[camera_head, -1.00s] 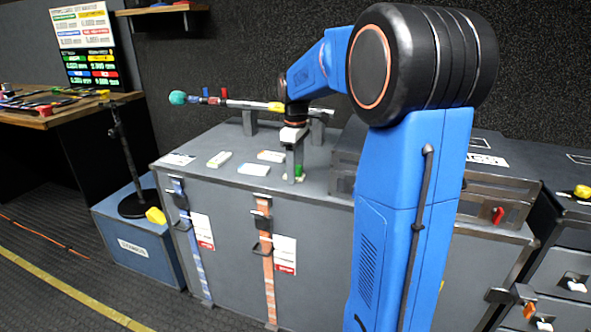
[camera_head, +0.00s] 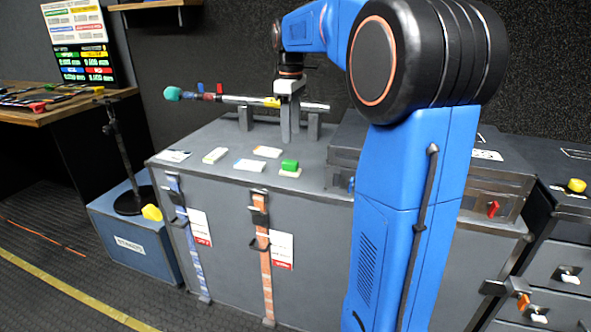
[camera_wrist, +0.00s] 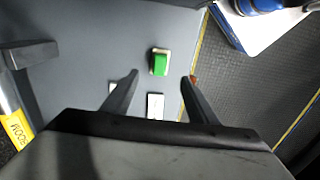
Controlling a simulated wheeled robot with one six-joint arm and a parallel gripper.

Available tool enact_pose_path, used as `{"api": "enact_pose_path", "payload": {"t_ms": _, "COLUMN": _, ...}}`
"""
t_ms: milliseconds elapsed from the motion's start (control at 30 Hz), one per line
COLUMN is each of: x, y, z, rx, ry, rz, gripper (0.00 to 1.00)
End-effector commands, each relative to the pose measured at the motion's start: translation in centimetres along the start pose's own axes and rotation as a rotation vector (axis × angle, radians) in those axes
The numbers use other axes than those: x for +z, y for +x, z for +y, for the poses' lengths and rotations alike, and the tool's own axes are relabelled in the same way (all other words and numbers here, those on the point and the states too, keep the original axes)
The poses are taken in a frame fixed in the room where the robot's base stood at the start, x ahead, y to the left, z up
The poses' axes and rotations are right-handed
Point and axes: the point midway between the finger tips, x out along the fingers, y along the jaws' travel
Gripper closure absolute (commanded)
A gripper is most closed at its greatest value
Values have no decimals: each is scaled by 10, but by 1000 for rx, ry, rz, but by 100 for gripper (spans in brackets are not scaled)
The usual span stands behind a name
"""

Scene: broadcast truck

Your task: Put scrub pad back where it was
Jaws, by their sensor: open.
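The scrub pad, a small green block (camera_head: 290,165), sits on a pale base (camera_head: 289,173) on top of the grey case, near its front edge. In the wrist view the green pad (camera_wrist: 160,65) lies beyond and between my fingertips, apart from them. My gripper (camera_head: 290,138) is open and empty, raised above the case top behind the pad. In the wrist view its two fingers (camera_wrist: 160,75) are spread wide.
Several white cards, one a flat card (camera_head: 267,152), lie on the grey case (camera_head: 225,225). A boom pole with a teal tip (camera_head: 172,94) rests on supports behind. A low grey box (camera_head: 345,155) stands right of the pad. A blue case (camera_head: 130,240) is on the floor at left.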

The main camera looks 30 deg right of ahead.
Motion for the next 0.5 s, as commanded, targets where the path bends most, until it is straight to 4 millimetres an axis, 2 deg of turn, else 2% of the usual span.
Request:
{"api": "enact_pose_path", "payload": {"t_ms": 167, "x": 2, "y": -1, "z": -11, "rx": 9, "ry": 16, "rz": 7, "gripper": 47}}
{"api": "enact_pose_path", "payload": {"t_ms": 267, "x": 7, "y": 0, "z": -34, "rx": 28, "ry": 50, "rz": 22, "gripper": 47}}
{"api": "enact_pose_path", "payload": {"t_ms": 500, "x": 30, "y": 14, "z": -111, "rx": 87, "ry": 187, "rz": 88, "gripper": 47}}
